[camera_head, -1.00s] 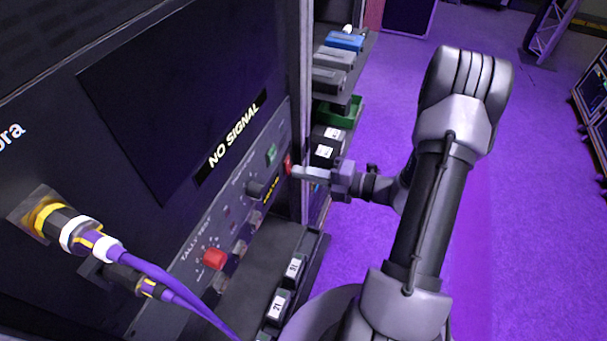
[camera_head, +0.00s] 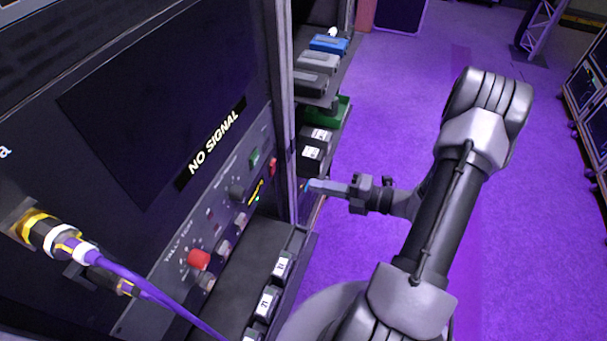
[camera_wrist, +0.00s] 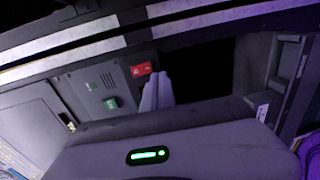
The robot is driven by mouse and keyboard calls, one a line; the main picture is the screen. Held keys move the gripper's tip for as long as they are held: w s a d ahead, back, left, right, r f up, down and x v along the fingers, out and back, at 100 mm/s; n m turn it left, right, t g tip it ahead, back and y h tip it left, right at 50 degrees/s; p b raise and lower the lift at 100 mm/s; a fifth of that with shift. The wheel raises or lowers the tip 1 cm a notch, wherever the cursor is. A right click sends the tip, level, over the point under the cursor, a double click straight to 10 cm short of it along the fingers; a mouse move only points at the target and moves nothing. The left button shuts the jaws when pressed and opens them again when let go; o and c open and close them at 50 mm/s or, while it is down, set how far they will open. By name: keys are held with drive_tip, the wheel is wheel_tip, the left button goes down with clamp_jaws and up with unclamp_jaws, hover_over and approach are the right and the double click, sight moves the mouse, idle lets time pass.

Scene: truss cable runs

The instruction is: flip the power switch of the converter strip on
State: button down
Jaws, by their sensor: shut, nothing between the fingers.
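The converter strip (camera_head: 215,222) is the grey panel under the dark screen, with knobs, small sockets and a lit yellow readout. A small green light shows by the readout. A red switch (camera_head: 272,167) sits at the strip's right end; it also shows in the wrist view (camera_wrist: 141,69). A green button (camera_head: 255,157) is beside it, also in the wrist view (camera_wrist: 110,103). I cannot read which is marked power. My gripper (camera_head: 311,186) is shut and empty, right of the strip and apart from the red switch. Its fingers (camera_wrist: 157,90) point toward the rack in the wrist view.
A shelf rack with blue (camera_head: 328,44) and grey boxes and a green tray (camera_head: 333,110) stands behind the gripper. A black ledge (camera_head: 240,265) juts below the strip. Purple floor is open at right.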

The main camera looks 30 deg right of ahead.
drive_tip(key=s+d, duration=0.3)
drive_tip(key=shift+s+f+p, duration=0.35)
drive_tip(key=shift+s, duration=0.05)
